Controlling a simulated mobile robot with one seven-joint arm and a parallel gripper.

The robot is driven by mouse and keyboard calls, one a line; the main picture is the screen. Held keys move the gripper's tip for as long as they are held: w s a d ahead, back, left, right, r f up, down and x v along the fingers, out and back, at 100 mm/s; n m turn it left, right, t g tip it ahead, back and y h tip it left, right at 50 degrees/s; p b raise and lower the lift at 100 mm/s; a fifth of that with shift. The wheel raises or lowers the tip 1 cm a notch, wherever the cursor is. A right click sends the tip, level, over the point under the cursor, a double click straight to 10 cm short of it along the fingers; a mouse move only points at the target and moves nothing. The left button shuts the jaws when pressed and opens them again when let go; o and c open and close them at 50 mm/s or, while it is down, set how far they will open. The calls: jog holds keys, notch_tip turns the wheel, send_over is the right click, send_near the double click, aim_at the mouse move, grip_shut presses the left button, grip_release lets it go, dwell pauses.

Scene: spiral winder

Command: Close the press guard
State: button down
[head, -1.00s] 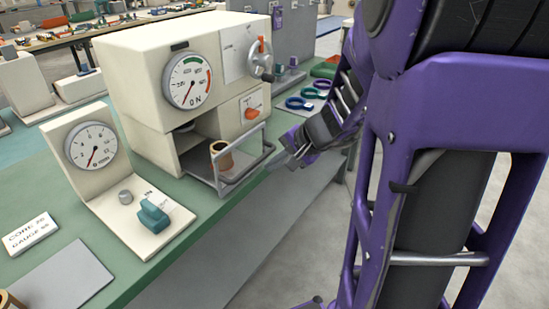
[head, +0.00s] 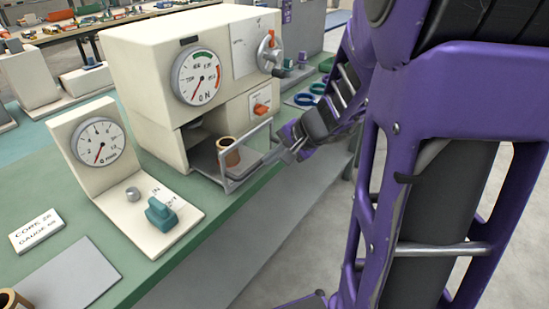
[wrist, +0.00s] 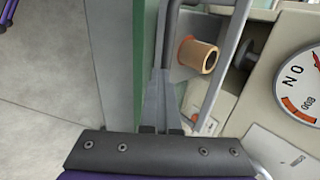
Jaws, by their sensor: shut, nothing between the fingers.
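The press guard (head: 246,153) is a grey metal frame at the front of the cream press (head: 165,75). It stands nearly upright in front of the press opening. A tan hollow core (head: 229,151) stands behind it on the press bed, and also shows in the wrist view (wrist: 198,56). My gripper (head: 287,157) is at the guard's right end, low by the bench edge. In the wrist view my gripper's fingers (wrist: 163,78) are together with nothing between them, close beside the guard's bars (wrist: 224,65). Whether they touch the guard is unclear.
A gauge stand (head: 97,145) with a teal switch (head: 161,212) is on the green bench (head: 85,205) left of the press. Open floor lies in front of the bench.

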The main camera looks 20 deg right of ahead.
aim_at(221, 142)
jog(key=w+a, duration=0.2)
jog(key=w, duration=0.2)
jog(key=w+a, duration=0.5)
jog(key=w, duration=0.2)
jog(key=shift+w+a, duration=0.35)
jog(key=shift+a, duration=0.05)
jog(key=shift+w+a, duration=0.25)
jog(key=shift+w, duration=0.1)
